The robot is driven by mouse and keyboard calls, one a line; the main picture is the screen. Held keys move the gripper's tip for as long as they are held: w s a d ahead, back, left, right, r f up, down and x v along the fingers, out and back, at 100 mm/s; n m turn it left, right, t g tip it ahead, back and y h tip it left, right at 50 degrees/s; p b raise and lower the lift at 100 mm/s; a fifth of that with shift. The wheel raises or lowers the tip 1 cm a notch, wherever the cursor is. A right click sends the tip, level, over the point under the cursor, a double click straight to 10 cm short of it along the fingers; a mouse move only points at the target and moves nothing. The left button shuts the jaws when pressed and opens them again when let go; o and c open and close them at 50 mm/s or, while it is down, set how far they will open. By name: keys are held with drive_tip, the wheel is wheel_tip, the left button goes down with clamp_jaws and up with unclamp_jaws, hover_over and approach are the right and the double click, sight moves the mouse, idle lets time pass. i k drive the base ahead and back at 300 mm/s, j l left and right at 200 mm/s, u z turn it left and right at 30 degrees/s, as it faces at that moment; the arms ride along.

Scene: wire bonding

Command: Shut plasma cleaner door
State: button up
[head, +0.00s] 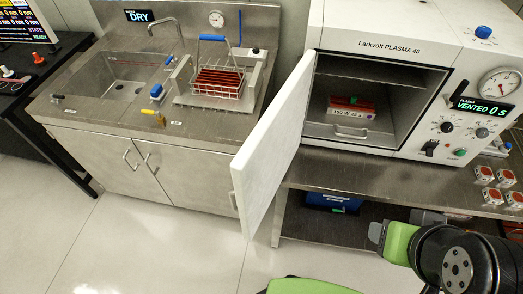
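The plasma cleaner (391,44), a white box labelled Larkvolt PLASMA 40, stands on a steel bench at the right. Its white door (272,143) is hinged at the left and swung wide open toward me. The chamber (392,88) shows a wire shelf and a tray with a red item and a label (349,112). The display reads VENTED 0 s. My arm, green and black, shows at the bottom right, in front of the bench and right of the door. A grey end piece (376,232) shows at its left; the fingers cannot be made out.
A steel sink unit (110,160) stands at the left, with a wire basket (217,82) of red strips on its top. Several small red-and-white items (485,174) lie on the bench (390,180) at the right. A blue box (333,202) sits below. The floor (150,240) in front is clear.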

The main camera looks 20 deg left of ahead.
sight(257, 170)
drive_tip(key=k+j+z, duration=0.1)
drive_tip(key=j, duration=0.3)
drive_tip(key=k+j, duration=0.2)
drive_tip(key=j, duration=0.2)
drive_tip(key=k+j+z, duration=0.15)
drive_tip(key=j, duration=0.65)
drive_tip(key=j+u, duration=0.2)
drive_tip(key=u, duration=0.25)
drive_tip(key=j+u, duration=0.2)
drive_tip(key=u, duration=0.25)
drive_tip(key=i+j+u, duration=0.1)
drive_tip(key=u, duration=0.35)
drive_tip(key=i+j+u, duration=0.1)
drive_tip(key=u, duration=0.35)
drive_tip(key=j, duration=0.15)
